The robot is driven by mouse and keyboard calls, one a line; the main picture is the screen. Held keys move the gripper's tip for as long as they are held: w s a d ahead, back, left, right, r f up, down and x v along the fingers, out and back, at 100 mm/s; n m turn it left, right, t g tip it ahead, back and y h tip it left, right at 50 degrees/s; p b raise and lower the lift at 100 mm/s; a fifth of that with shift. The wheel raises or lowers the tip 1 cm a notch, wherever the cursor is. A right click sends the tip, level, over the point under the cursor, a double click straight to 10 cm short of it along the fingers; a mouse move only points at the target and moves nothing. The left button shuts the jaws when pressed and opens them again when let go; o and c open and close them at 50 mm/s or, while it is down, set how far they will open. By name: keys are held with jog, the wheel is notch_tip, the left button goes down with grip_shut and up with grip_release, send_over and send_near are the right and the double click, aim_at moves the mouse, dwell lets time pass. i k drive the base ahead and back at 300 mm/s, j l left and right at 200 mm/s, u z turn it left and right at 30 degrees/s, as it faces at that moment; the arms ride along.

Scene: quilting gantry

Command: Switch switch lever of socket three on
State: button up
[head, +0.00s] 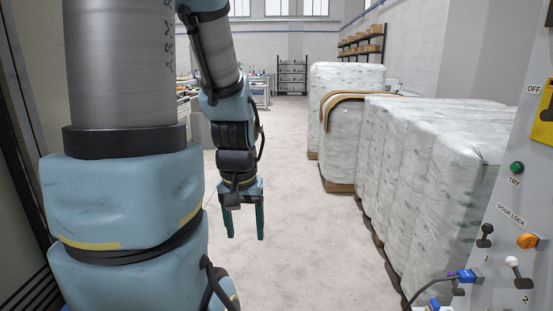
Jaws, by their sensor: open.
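A grey control panel (515,190) stands at the right edge. A blue plug (466,276) sits at the panel's lower left edge, and a second blue part (433,304) with a cable lies lower. I see no "3" label, so I cannot tell which lever belongs to socket three. My gripper (245,236) hangs pointing down, open and empty, well left of the panel and apart from it.
A green TRY button (516,168), an orange DOOR LOCK knob (528,241) and a yellow OFF switch plate (546,120) are also on the panel. Wrapped white bales (415,150) line the right side behind it. The concrete floor (300,240) between gripper and bales is clear.

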aim_at(457, 292)
jog(key=i+z, duration=0.2)
jog(key=i, duration=0.3)
jog(key=i+z, duration=0.2)
jog(key=i, duration=0.3)
jog(key=i+j+z, duration=0.2)
jog(key=i, duration=0.25)
